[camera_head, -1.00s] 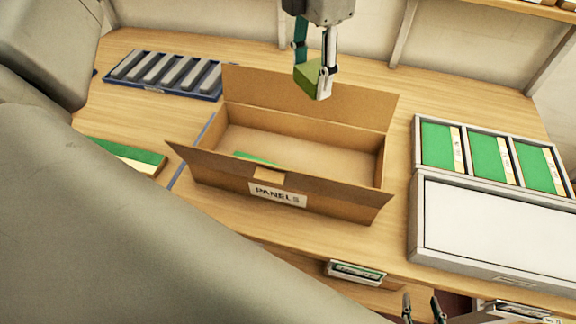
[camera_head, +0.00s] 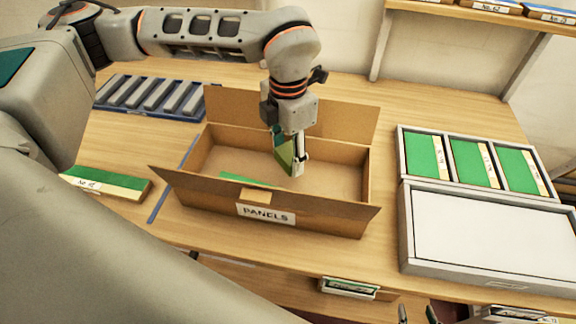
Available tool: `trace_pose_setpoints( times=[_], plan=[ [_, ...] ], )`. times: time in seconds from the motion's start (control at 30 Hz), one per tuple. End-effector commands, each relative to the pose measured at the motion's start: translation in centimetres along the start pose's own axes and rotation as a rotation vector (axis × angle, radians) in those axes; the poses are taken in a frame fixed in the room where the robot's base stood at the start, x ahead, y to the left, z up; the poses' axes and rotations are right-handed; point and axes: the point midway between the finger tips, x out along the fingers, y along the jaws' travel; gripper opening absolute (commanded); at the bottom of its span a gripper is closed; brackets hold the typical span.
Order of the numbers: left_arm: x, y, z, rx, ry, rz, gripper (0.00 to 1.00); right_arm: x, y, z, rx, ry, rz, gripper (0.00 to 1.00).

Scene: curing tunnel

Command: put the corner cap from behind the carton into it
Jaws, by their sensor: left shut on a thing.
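The open cardboard carton (camera_head: 318,211), labelled PANELS, stands mid-table with its front and back flaps spread. A green piece (camera_head: 238,178) shows inside it at the left, partly hidden by the front wall. My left gripper (camera_head: 289,166) reaches in over the back flap and is shut on a small green piece, apparently the corner cap (camera_head: 285,154). The cap is tilted, within the carton's opening; I cannot tell if it touches the floor. My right gripper (camera_head: 418,314) shows only its fingertips at the bottom edge, apart and empty.
A blue rack of grey bars (camera_head: 150,96) stands at the back left. A green and cream block (camera_head: 105,183) lies left of the carton. A grey tray with green panels (camera_head: 470,160) and a white-topped box (camera_head: 480,235) stand at the right.

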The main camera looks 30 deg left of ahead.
Motion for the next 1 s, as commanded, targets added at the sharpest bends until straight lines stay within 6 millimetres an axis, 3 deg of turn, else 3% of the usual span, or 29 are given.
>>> trace_pose_setpoints(
  times=[0.17,0.4,0.8,0.83,1.0],
  plan=[
    [1.1,0.0,0.0,0.001,0.001,-0.001,0.33,0.0,0.0,0.1,0.000,-0.001,0.000,0.40],
    [4.3,0.0,0.0,0.000,0.001,0.000,0.33,0.0,0.0,0.1,0.000,-0.002,0.000,0.40],
    [4.9,0.0,0.0,0.001,-0.001,0.000,0.33,0.1,-0.1,0.3,0.001,-0.003,-0.001,0.40],
    [4.8,0.0,0.0,0.001,-0.001,0.000,0.49,0.1,-0.1,0.3,0.001,-0.002,-0.001,0.40],
    [4.8,0.0,0.0,0.001,-0.001,0.000,0.51,0.1,-0.1,0.2,0.000,-0.001,0.000,0.40]
  ],
)
